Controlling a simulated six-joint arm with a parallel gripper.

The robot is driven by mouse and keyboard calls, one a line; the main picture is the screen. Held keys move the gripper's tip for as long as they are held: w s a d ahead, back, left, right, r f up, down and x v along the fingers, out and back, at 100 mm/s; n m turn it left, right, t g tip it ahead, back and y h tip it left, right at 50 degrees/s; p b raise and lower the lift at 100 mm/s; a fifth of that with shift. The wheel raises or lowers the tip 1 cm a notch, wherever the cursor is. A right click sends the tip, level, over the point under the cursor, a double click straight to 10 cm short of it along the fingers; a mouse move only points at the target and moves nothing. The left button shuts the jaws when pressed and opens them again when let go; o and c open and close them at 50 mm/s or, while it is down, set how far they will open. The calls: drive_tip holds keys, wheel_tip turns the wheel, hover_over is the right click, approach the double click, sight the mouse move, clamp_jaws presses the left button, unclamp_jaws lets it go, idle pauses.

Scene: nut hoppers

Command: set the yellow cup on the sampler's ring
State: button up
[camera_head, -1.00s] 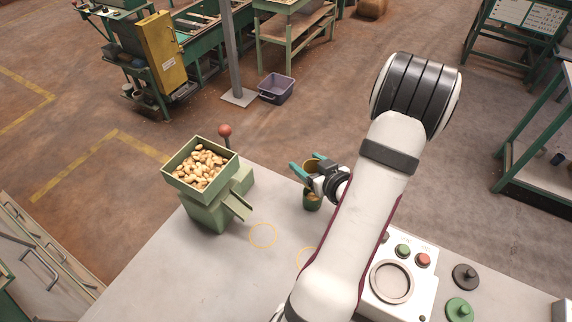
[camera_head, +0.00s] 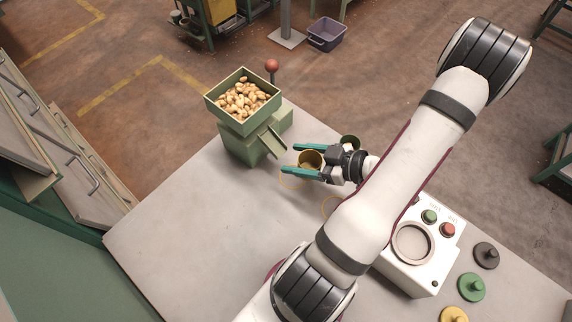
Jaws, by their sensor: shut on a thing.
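The yellow cup (camera_head: 310,161) is between the teal fingers of my gripper (camera_head: 291,159), which is shut on it. The cup has brown contents, but I cannot make out what they are. The cup is right of the hopper chute's end, close to a yellow ring mark on the table; its exact height is unclear. The sampler (camera_head: 404,270) is a white box at the right, with a round pale ring (camera_head: 397,244) on top and green and red buttons behind it. Nothing stands on the ring. My forearm passes between the cup and the sampler in the picture.
A green hopper (camera_head: 238,118) full of nuts, with a red-knobbed lever (camera_head: 272,66), stands left of my gripper. A green cup (camera_head: 350,141) is just behind my gripper. Black, green and yellow knobbed lids (camera_head: 472,287) lie right of the sampler. The front-left tabletop (camera_head: 190,230) is clear.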

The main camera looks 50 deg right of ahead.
sight(309, 166)
wheel_tip(309, 166, down, 4)
drive_tip(key=shift+f, duration=0.1)
drive_tip(key=shift+w+f, duration=0.15)
drive_tip(key=shift+f, duration=0.1)
drive_tip(key=w, duration=0.2)
drive_tip(key=w+a, duration=0.1)
drive_tip(key=shift+w+f, duration=0.3)
drive_tip(key=shift+f, duration=0.25)
drive_tip(key=o, duration=1.5)
drive_tip(key=shift+f, duration=0.15)
drive_tip(key=shift+c, duration=0.2)
drive_tip(key=v, duration=0.7)
drive_tip(key=shift+s+r, duration=0.25)
drive_tip(key=shift+r, duration=0.05)
